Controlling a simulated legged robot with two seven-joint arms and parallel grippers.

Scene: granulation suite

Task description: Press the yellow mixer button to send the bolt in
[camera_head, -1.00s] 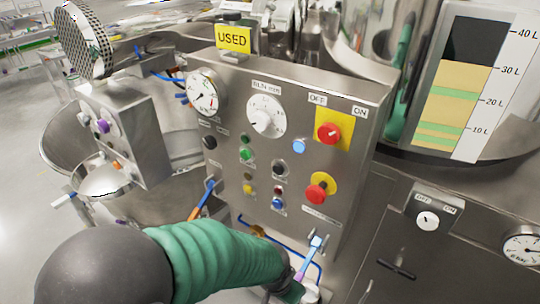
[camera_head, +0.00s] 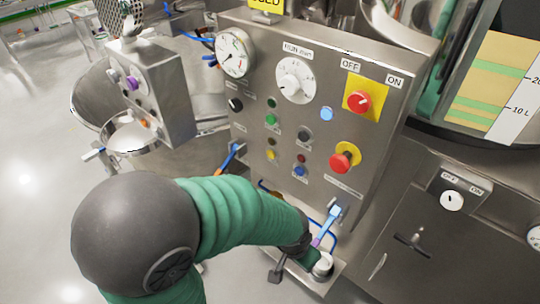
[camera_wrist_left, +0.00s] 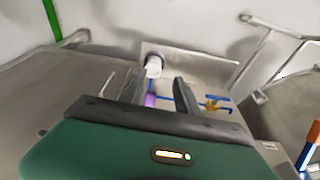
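The small yellow button (camera_head: 271,155) sits low on the left of the steel control panel (camera_head: 385,120), beside a dark red one and above left of a blue one. My left arm, green with a dark grey joint, reaches in below the panel. Its gripper (camera_head: 308,257) is low at the panel's foot, well below the yellow button, near a white round cap (camera_head: 323,265). In the left wrist view the two dark fingers of the gripper (camera_wrist_left: 158,80) are apart, with a purple piece and the white cap showing between and beyond them. I cannot make out a bolt. My right gripper is out of view.
A red knob on a yellow plate (camera_head: 359,101) and a red mushroom button (camera_head: 341,162) are on the panel's right side. A steel box (camera_head: 155,95) is at left. Open floor lies at far left.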

